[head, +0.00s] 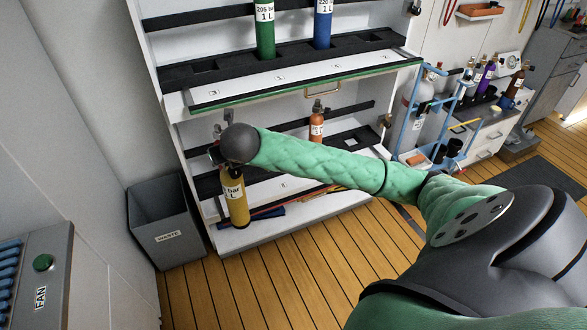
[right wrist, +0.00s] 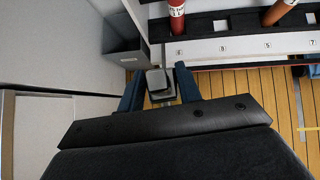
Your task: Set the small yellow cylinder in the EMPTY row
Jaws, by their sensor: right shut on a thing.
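The small yellow cylinder (head: 234,202) is upright, with a white label reading "bar 1 L". My right gripper (head: 216,155) is shut on its top end, mostly hidden behind my dark wrist. The cylinder hangs at the left end of the lower rack (head: 262,190); I cannot tell whether it touches the rack. In the right wrist view my blue fingers (right wrist: 160,88) close on a grey block-like top part (right wrist: 157,79); no yellow shows there. The upper rack (head: 190,75) holds a green cylinder (head: 265,35) and a blue cylinder (head: 323,25). No row label reading EMPTY is legible. My left gripper is not in view.
An orange cylinder (head: 317,122) stands further back in the lower rack. A grey waste bin (head: 165,225) stands left of the rack. A blue trolley (head: 415,115) is at its right. My right arm crosses in front of the lower rack. Wooden floor (head: 290,265) lies clear in front.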

